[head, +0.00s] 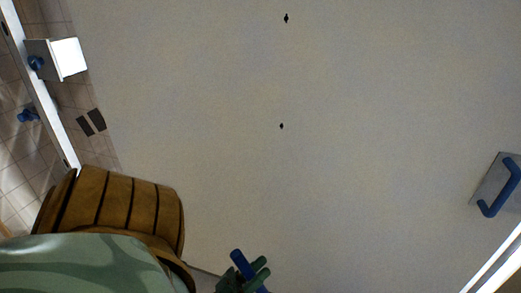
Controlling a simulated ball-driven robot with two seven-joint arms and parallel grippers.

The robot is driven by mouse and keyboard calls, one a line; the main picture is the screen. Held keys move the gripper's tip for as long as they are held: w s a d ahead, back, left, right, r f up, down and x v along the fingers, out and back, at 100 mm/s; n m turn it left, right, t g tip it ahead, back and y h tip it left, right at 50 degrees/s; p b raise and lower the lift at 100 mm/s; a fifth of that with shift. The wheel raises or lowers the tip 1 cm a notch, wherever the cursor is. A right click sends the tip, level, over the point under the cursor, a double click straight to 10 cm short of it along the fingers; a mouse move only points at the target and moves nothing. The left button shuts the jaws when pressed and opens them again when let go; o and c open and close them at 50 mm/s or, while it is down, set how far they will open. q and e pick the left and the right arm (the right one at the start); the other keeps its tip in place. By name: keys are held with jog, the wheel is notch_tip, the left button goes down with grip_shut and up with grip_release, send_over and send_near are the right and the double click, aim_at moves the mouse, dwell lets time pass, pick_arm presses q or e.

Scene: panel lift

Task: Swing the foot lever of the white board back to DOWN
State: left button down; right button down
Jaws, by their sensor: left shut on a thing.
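The white board (350,160) appears as a broad pale grey face filling most of the head view, with two small dark diamond marks on it. My left gripper (250,275) is at the bottom edge, its dark green fingers shut on a blue bar (239,261), with the bar's upper end sticking out above them. The lower part of this gripper is cut off by the picture edge. I cannot tell which blue part is the foot lever, nor read any DOWN mark. My right gripper is not in view.
A blue U-shaped handle (499,190) on a grey plate is at the right edge. At upper left, a white block (68,58) and blue knobs (28,115) sit near a long white strip (39,95). Tiled surface (12,150) shows at left, with two dark patches (91,122).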

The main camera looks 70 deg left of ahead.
pick_arm(q)
jog(key=shift+s+a+f, duration=0.2)
jog(key=shift+s+f, duration=0.1)
jog(key=c, duration=1.2)
grip_release()
jog(key=shift+a, duration=0.15)
jog(key=v, duration=1.2)
jog(key=shift+n, duration=0.3)
jog(key=shift+s, duration=0.1)
